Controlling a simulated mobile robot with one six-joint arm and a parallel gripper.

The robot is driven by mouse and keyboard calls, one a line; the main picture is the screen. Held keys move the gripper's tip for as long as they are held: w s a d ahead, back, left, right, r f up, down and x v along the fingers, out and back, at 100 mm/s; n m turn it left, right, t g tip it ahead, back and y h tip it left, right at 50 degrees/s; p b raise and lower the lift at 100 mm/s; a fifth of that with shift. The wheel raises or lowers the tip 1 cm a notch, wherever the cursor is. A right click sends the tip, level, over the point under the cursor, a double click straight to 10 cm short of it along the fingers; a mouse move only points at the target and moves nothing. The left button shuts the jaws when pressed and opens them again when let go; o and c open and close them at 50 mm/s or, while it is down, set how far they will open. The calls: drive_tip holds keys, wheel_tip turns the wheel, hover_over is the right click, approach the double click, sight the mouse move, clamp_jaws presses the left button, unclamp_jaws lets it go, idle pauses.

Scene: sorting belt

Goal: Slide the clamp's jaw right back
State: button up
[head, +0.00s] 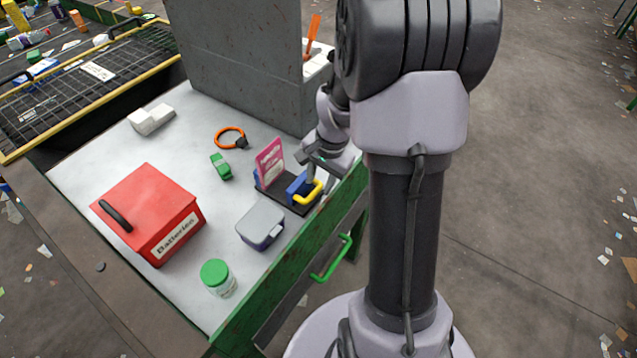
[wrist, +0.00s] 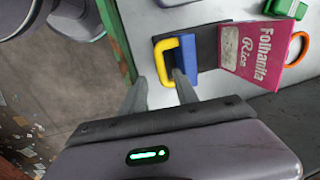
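The clamp has a dark base (head: 300,207), a blue jaw (head: 297,186) and a yellow handle (head: 309,194). It stands near the table's right edge. My gripper (wrist: 160,78) is open at the yellow handle (wrist: 165,62). One finger is left of the handle's outer bar, the other overlaps the handle's opening. I cannot tell whether they touch it.
A grey box (head: 261,223), a red "Batteries" box (head: 150,215), a green-lidded jar (head: 217,277), a green item (head: 221,166) and an orange ring (head: 230,137) lie around the clamp. A tall grey panel (head: 240,60) rises behind. A green drawer handle (head: 333,260) sticks out in front.

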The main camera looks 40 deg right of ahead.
wheel_tip(320, 180, up, 14)
drive_tip(key=s+p, duration=0.2)
drive_tip(key=p, duration=0.2)
drive_tip(key=shift+s+d+p, duration=0.2)
drive_tip(key=shift+d+p, duration=0.1)
drive_tip(key=shift+d, duration=0.15)
